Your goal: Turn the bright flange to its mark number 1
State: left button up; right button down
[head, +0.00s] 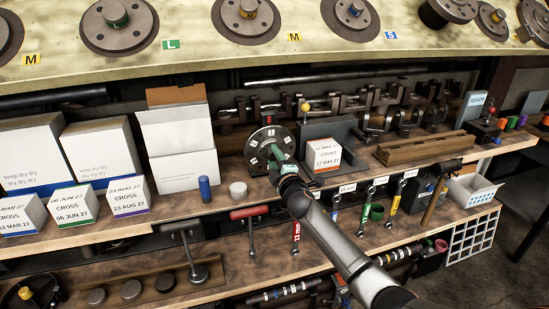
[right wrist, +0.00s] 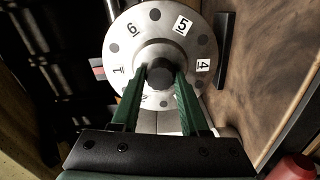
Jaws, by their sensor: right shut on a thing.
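The bright flange (head: 266,142) is a round metal disc standing upright on the bench, with dark holes and white number labels around its face. In the right wrist view the flange (right wrist: 189,52) shows 6 at upper left, 5 at upper right, 4 at right and what looks like 1 at left; a lower label is mostly hidden by my fingers. A red-and-grey marker (right wrist: 97,68) sits just outside the rim beside the 1. My right gripper (head: 279,160) is shut on the flange's central hub, with its green fingers (right wrist: 160,76) on either side. My left gripper is not in view.
A dark angled stand with a dated CROSS box (head: 324,155) is close right of the flange. Wrenches and a hammer (head: 441,190) hang along the front edge at right.

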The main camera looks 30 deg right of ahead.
jog(key=shift+n, duration=0.4)
jog(key=shift+c, duration=2)
grip_release()
jog(key=shift+s, duration=0.1)
jog(key=v, duration=1.2)
jog(key=shift+s+a, duration=0.1)
jog(key=shift+s, duration=0.05)
